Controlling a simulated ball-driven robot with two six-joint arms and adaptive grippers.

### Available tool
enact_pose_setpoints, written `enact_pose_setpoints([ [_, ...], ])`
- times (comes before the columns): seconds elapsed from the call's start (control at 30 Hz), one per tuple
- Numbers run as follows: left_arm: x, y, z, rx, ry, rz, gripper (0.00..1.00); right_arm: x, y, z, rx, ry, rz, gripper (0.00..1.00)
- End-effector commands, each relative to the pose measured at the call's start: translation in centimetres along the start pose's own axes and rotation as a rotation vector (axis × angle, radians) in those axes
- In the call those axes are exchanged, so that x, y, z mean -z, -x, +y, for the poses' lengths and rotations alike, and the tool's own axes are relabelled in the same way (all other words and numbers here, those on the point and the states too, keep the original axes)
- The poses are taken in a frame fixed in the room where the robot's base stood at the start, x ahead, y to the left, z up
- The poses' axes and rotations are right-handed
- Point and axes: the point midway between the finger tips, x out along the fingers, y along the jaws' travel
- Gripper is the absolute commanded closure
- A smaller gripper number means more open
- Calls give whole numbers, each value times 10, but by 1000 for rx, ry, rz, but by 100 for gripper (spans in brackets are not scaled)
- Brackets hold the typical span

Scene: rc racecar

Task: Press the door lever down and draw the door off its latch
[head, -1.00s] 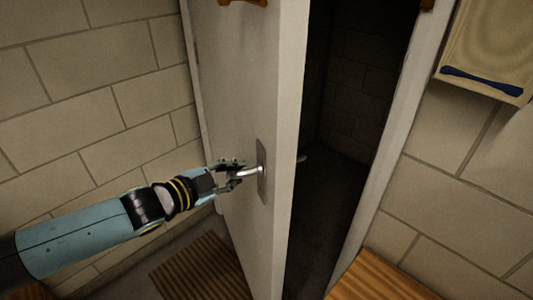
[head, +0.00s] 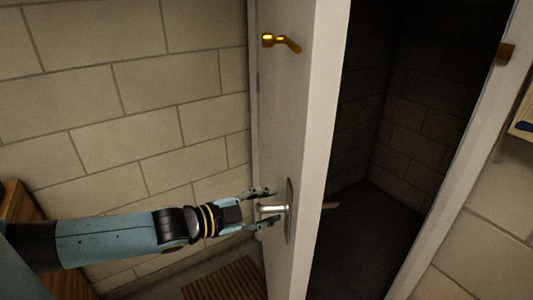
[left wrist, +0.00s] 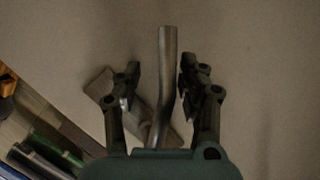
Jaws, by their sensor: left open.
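The grey-white door (head: 283,130) stands open in the head view, with a dark gap to its right. Its silver lever (head: 272,209) sticks out from a metal plate (head: 289,212) on the near face. My left gripper (head: 268,206) is open at the lever, one finger above it and one below in the picture. In the left wrist view the lever (left wrist: 167,75) runs between the two spread fingers (left wrist: 159,88), with space visible on both sides. The tilted plate (left wrist: 101,86) is partly hidden behind a finger. My right gripper is not in view.
A brass-coloured hook-like fitting (head: 281,42) sits high on the door. A block wall (head: 130,100) is close on the left, and the door frame (head: 470,130) stands right of the gap. A slatted wooden mat (head: 225,282) lies on the floor below.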

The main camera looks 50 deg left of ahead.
Motion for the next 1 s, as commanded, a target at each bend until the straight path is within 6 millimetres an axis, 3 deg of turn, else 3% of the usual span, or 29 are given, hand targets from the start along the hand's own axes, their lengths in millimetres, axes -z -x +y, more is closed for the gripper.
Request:
enact_pose_setpoints([
  [0.27, 0, 7, -1, 0, 0, 2, 59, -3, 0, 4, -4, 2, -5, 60],
  [0.8, 0, 103, 1, -4, -1, -1, 59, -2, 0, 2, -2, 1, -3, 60],
  [1.0, 0, 119, 0, -2, -1, 0, 59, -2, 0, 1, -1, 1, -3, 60],
])
